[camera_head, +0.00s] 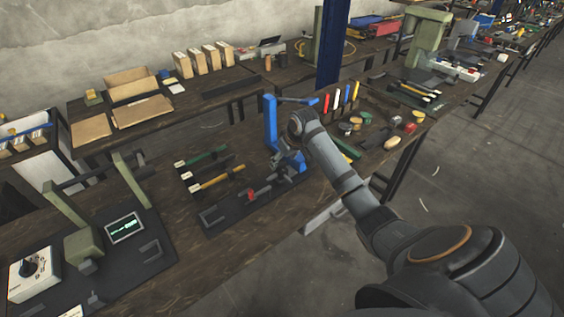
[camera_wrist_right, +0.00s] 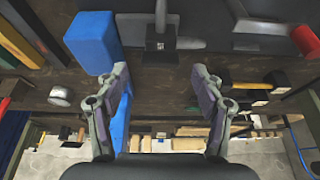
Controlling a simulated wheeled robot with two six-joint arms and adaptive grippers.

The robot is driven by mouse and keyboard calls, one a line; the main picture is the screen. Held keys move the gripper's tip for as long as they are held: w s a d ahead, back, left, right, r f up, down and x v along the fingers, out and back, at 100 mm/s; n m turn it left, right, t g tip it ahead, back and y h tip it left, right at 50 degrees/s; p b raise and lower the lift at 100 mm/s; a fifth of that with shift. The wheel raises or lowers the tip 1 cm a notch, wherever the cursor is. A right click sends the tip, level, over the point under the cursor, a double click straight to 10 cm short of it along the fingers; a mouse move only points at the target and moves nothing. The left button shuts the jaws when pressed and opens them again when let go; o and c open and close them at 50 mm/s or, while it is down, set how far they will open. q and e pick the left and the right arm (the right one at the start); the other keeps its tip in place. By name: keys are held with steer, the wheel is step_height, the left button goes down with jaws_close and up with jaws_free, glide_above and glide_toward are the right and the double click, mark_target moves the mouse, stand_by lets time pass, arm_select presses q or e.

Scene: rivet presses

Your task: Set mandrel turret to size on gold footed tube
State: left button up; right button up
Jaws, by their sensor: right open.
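A blue press (camera_head: 270,122) with a dark lever stands on the dark wooden bench in the middle of the head view. Its blue body (camera_wrist_right: 92,42) is close by the left finger in the right wrist view. My left gripper is not in view.
A dark base with a red part (camera_head: 251,195) sits in front of the press. A green press stand with a small screen (camera_head: 125,228) is at the left. Coloured handles (camera_head: 340,97) stand right of the press.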

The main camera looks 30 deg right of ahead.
steer(key=shift+x, duration=1.15)
steer(key=shift+c, duration=0.4)
